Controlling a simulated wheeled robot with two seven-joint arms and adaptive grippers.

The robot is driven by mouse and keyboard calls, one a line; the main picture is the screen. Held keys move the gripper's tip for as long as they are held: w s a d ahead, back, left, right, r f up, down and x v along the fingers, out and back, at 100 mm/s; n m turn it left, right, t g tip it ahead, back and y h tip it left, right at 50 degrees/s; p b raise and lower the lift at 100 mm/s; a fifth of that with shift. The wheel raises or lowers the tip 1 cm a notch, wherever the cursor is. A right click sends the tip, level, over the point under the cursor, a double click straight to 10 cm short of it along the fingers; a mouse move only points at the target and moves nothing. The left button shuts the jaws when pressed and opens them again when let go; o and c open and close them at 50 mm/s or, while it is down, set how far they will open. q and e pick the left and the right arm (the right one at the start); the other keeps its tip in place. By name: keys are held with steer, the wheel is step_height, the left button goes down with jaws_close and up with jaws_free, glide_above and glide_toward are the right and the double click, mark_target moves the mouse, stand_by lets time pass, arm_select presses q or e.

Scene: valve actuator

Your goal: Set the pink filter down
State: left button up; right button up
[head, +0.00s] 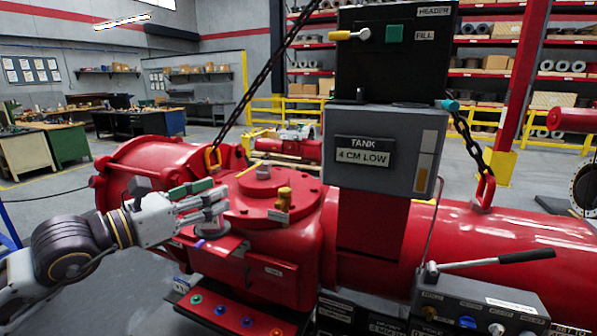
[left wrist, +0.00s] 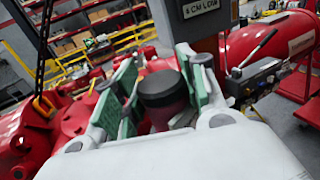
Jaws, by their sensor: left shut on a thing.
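My left gripper (head: 207,203) comes in from the left, over a small red shelf (head: 214,252) on the side of the red valve housing. In the left wrist view its green-padded fingers (left wrist: 160,78) stand on both sides of a round filter with a black cap (left wrist: 163,88) and a dark pinkish body (left wrist: 168,115). The gripper is shut on this filter. In the head view the fingers mostly hide the filter, and I cannot tell whether its base touches the shelf. My right gripper is not in view.
A brass fitting (head: 283,198) stands on the housing lid right of my gripper. A dark chain (head: 262,85) slants down behind it. A red ledge with coloured rings (head: 230,312) lies below. The grey tank box (head: 383,150) stands to the right.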

arm_select(q)
steer(key=s+a+f+n+t+y, duration=0.1)
steer(key=f+n+y, duration=0.3)
steer(key=f, duration=1.6)
steer(key=a+f+n+t+y, duration=0.2)
steer(key=f+y, duration=0.5)
steer(key=f, duration=1.4)
steer(key=shift+s+f+n+t, duration=0.15)
steer(key=shift+s+n+t, duration=0.2)
steer(key=shift+n+t, duration=0.55)
steer(key=shift+a, duration=0.1)
steer(key=shift+s+a+f+y, duration=0.1)
steer(key=shift+a+f+y, duration=0.2)
steer(key=shift+f, duration=0.15)
steer(key=shift+s+a+f+n, duration=0.1)
steer(key=shift+a+f+n, duration=0.15)
steer(key=shift+f, duration=0.4)
steer(key=shift+f, duration=0.1)
steer(key=shift+s+a, duration=0.1)
